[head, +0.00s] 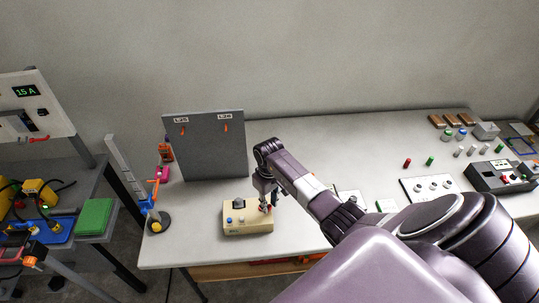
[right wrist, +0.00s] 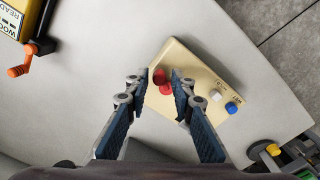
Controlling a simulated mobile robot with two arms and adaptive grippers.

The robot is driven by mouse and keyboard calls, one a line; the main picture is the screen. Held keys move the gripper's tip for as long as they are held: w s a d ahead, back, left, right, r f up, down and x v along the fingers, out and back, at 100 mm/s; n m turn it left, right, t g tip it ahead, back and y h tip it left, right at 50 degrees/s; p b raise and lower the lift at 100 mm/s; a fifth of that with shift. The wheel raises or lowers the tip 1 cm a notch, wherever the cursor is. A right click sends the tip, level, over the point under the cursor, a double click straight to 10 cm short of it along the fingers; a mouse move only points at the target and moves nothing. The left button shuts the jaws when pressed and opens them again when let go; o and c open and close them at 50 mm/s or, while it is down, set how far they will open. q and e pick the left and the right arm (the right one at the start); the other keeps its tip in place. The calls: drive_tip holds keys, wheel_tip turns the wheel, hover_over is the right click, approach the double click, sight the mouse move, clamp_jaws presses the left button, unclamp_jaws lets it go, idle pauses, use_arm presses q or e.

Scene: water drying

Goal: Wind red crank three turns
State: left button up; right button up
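The red crank (right wrist: 164,83) is on top of a beige box (right wrist: 203,79), which also has a white knob and a blue knob. In the head view the beige box (head: 248,221) sits near the front left of the table, and the crank (head: 265,208) is partly hidden by my gripper. My right gripper (right wrist: 161,78) is open, with its fingertips on either side of the crank and small gaps showing. In the head view my right gripper (head: 266,196) reaches down over the box's right part. My left gripper is not in view.
A grey upright panel (head: 208,146) stands behind the box. A white plate with round knobs (head: 430,187) and a dark device (head: 497,176) are at right. The table's back middle is clear.

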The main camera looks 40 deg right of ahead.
sight(269, 206)
drive_tip(key=shift+o, duration=0.3)
wheel_tip(269, 206, up, 12)
idle(0.5)
